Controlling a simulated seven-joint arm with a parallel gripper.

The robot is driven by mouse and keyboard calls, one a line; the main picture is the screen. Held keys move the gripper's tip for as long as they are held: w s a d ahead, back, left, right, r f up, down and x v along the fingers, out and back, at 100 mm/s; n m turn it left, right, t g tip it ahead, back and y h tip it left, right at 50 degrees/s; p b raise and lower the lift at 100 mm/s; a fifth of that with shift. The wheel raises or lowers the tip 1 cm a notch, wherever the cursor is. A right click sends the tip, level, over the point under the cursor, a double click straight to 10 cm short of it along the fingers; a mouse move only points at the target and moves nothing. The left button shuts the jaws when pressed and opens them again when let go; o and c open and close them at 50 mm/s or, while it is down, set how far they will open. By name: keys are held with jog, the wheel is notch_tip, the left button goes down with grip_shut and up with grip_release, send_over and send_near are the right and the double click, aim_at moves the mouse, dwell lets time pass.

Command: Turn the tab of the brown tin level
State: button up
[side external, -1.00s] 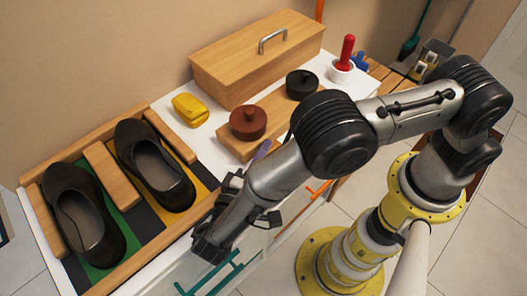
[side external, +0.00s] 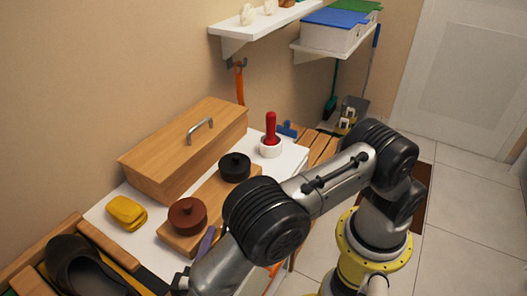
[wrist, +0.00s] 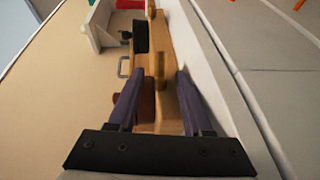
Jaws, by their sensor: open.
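In the wrist view the brown tin (wrist: 147,104) shows partly, behind the left finger. A pale wooden piece (wrist: 160,118) runs between the fingers beside it; I cannot tell whether this is the tab. My gripper (wrist: 160,82) is open, its two purple fingers apart, with no clear contact. In the side view one purple finger (side external: 206,242) shows close to the brown tin; the rest is hidden by my arm.
A black tin (side external: 235,166) stands farther along the board. The wooden box (side external: 185,148) with a metal handle is behind. A red-handled item in a white cup (side external: 271,146) stands right.

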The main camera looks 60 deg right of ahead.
jog(key=y, duration=0.1)
jog(key=r+m+g+y, duration=0.1)
jog(key=y, duration=0.1)
jog(key=shift+d, duration=0.15)
jog(key=y, duration=0.2)
jog(key=m+y, duration=0.1)
jog(key=y, duration=0.1)
jog(key=shift+d+r+g, duration=0.3)
jog(key=y, duration=0.3)
jog(key=d+m+y, duration=0.1)
jog(key=shift+r, duration=0.25)
jog(key=y, duration=0.2)
jog(key=m+y, duration=0.1)
jog(key=shift+d+y, duration=0.4)
jog(key=shift+s+a+r, duration=0.1)
jog(key=shift+r, duration=0.3)
jog(key=v, duration=1.3)
jog(key=w+d+r+m, duration=0.3)
jog(key=d+r+m, duration=0.15)
jog(key=d, duration=0.55)
jog(key=s+d+r, duration=0.2)
jog(key=s+d, duration=0.3)
jog(key=d, duration=0.4)
jog(key=shift+s+r+t, duration=0.15)
jog(key=shift+r+t, duration=0.2)
jog(key=shift+t, duration=0.05)
